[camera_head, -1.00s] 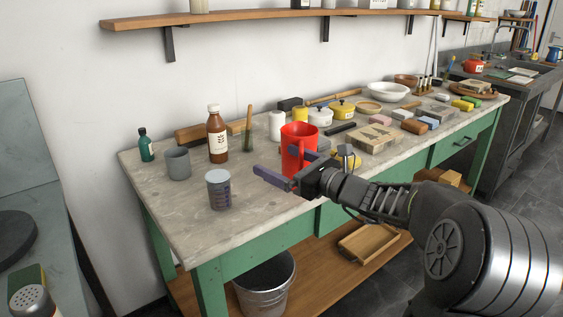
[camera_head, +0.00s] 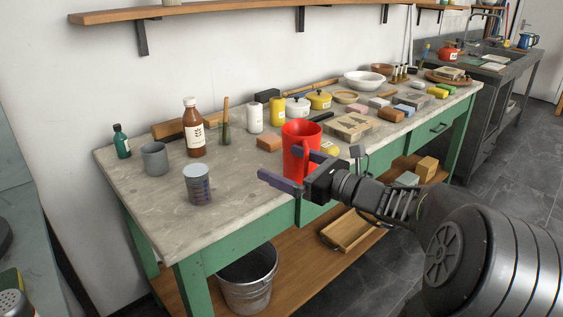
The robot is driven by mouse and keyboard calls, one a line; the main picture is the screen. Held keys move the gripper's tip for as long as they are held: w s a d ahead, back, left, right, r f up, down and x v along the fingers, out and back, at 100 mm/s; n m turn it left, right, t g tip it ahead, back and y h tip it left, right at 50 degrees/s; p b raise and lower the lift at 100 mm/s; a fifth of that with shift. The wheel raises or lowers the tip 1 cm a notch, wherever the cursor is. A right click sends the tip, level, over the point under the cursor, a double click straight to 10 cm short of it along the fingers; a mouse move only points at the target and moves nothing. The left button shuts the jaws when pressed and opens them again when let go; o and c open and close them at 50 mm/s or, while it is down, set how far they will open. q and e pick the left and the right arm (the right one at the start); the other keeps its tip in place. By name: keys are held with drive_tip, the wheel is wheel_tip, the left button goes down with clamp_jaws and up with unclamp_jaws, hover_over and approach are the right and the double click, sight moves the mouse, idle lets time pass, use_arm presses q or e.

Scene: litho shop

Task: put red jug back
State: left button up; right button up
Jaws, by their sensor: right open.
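The red jug (camera_head: 297,137) is upright near the front edge of the worktable (camera_head: 140,178), at my right gripper. My right gripper (camera_head: 287,165) is open, its two fingers spread at the jug's lower part. The fingers and wrist hide part of the jug's lower right. I cannot tell whether the fingers touch it or whether its base rests on the tabletop. My left gripper is not in view.
A bucket (camera_head: 246,285) stands below.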

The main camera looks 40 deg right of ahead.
drive_tip(key=shift+c, duration=0.2)
clamp_jaws()
idle(0.8)
drive_tip(key=shift+r, duration=0.1)
idle(0.3)
idle(0.4)
